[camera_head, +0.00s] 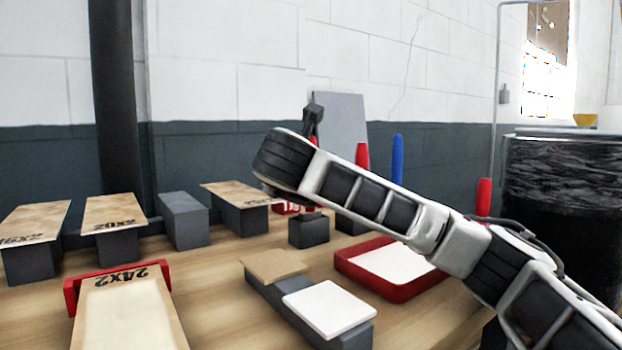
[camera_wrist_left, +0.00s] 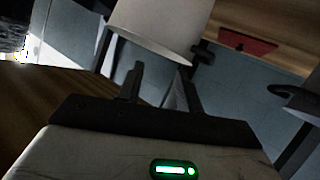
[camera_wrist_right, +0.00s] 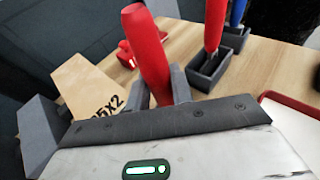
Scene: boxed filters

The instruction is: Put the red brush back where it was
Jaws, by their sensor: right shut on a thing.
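A red brush handle (camera_wrist_right: 146,50) stands between the fingers of my right gripper (camera_wrist_right: 160,82), which is shut on it. In the head view a red piece (camera_head: 312,209) shows just below my right arm, directly over or in a small dark holder (camera_head: 309,232); I cannot tell whether it is seated. My right arm hides the gripper and most of the brush there. Another red handle (camera_head: 362,155) stands to the right, in a dark holder (camera_wrist_right: 216,68) in the right wrist view. My left gripper (camera_wrist_left: 163,80) is open and empty, outside the head view.
A blue handle (camera_head: 397,160) and another red handle (camera_head: 484,197) stand farther right. A red tray (camera_head: 395,290) lies right of a grey block (camera_head: 340,335) with a white pad. Several boxed filters (camera_head: 113,212) line the left. A grey board (camera_head: 341,120) stands behind.

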